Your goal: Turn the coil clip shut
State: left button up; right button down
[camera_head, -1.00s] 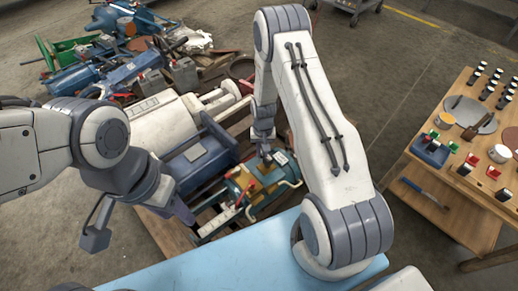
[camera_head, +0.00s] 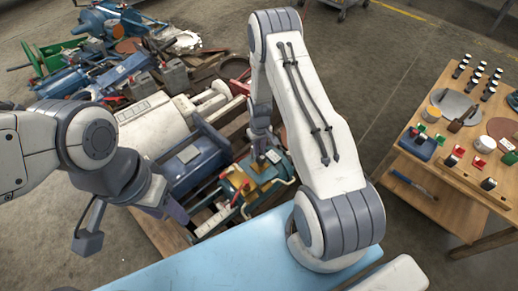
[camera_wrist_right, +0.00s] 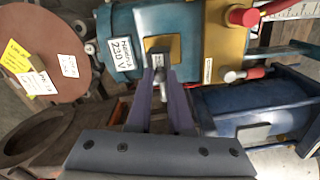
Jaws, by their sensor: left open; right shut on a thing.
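The coil clip (camera_wrist_right: 158,60) is a small grey metal piece on the end of a teal unit with a white "230 V" label (camera_wrist_right: 121,52), seen in the right wrist view. My right gripper (camera_wrist_right: 160,78) is shut on the clip, its purple fingers on either side of it. In the head view my right gripper (camera_head: 262,152) reaches down onto the teal and yellow unit (camera_head: 270,165), and its fingertips hide the clip. I cannot tell how far the clip is turned. My left gripper (camera_head: 176,210) is open and empty, left of the unit.
A blue motor (camera_head: 195,155) and a white cylinder (camera_head: 150,125) lie beside the unit on the pallet. A brown disc with yellow tags (camera_wrist_right: 50,60) is close by. A scrap heap (camera_head: 100,60) is behind; a wooden workbench (camera_head: 445,185) stands right, with clear floor between.

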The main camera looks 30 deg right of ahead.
jog(key=c, duration=0.8)
grip_release()
jog(key=shift+r, duration=0.1)
notch_tip(320, 180, up, 10)
jog(key=shift+r+p, duration=0.15)
jog(key=shift+p, duration=1.1)
